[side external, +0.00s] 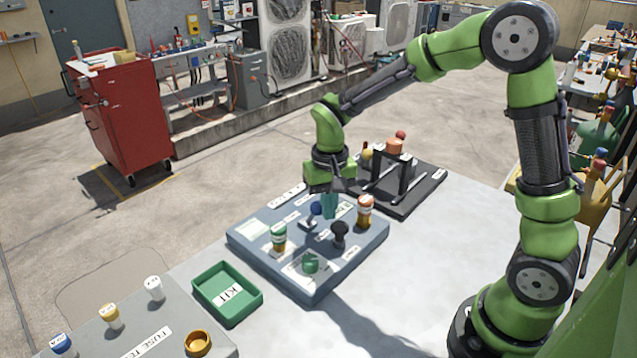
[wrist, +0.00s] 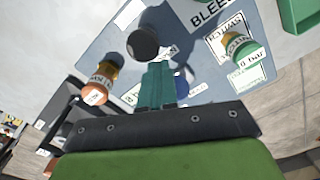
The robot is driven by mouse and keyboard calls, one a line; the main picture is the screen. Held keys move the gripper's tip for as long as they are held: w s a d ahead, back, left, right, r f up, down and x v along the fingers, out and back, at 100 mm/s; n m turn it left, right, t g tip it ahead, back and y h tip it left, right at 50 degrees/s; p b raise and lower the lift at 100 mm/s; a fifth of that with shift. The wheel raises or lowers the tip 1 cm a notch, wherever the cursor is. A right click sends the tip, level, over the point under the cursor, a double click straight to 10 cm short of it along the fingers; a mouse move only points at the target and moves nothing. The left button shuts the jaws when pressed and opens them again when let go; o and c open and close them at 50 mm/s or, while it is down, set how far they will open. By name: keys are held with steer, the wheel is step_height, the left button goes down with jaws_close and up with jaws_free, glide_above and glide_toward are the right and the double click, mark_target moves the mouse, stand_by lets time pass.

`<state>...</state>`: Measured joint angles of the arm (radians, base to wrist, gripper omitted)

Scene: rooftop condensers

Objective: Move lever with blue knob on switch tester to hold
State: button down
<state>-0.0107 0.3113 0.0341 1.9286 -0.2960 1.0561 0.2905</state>
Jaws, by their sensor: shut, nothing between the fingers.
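The switch tester (side external: 262,262) is a blue-grey panel box on the table. Its lever with the blue knob (side external: 316,209) stands near the middle of the panel. My gripper (side external: 329,206) is shut and empty, pointing down with its teal fingers right beside the blue knob; contact cannot be told. In the wrist view the teal fingers (wrist: 160,85) partly cover the blue knob (wrist: 182,84), which shows just to their right. The hold label cannot be read.
The panel also carries a black knob (side external: 340,232), an orange-topped post (side external: 365,210), a green-topped post (side external: 279,238) and a green knob (side external: 310,263). A green tray (side external: 250,302) stands to the left. A dark lever stand (side external: 427,187) is behind. The table's right part is clear.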

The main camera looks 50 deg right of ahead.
steer(key=shift+s, duration=0.55)
step_height(320, 180, up, 7)
stand_by(0.7)
steer(key=s+a+r+n+t+y, duration=0.1)
steer(key=s+r+t, duration=0.2)
steer(key=s, duration=0.3)
steer(key=s+r+n+t+y, duration=0.1)
steer(key=s+r+t, duration=0.3)
steer(key=s, duration=0.3)
steer(key=shift+s+a+r, duration=0.15)
steer(key=shift+s+a, duration=0.05)
steer(key=shift+a, duration=0.2)
